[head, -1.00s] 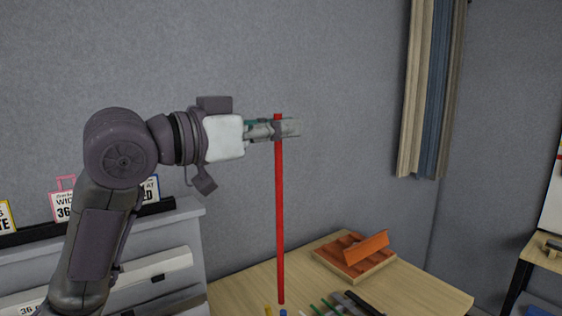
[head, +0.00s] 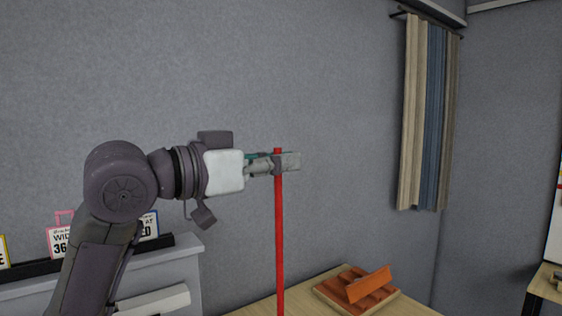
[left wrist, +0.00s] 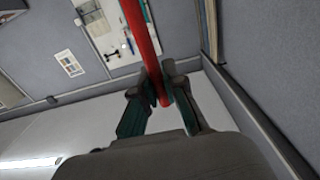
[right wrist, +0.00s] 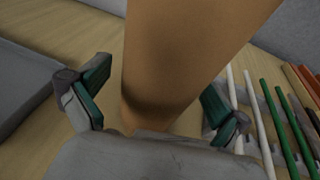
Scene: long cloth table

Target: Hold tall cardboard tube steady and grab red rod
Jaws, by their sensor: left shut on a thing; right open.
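The red rod (head: 279,235) stands upright in the head view, its lower end cut off by the picture's bottom edge. My left gripper (head: 279,163) is shut on it just below its top end. The left wrist view also shows the red rod (left wrist: 139,35) between the closed fingers (left wrist: 161,88). The tall cardboard tube (right wrist: 190,45) fills the middle of the right wrist view, brown and round. My right gripper (right wrist: 152,102) is open, with one finger on each side of the tube. Whether the fingers touch it is unclear. The tube is not in the head view.
An orange sectioned tray (head: 357,290) sits on the wooden table (head: 300,290). White and green rods (right wrist: 272,122) lie to the right of the tube. Fabric strips (head: 427,115) hang on the wall. The air around the left gripper is clear.

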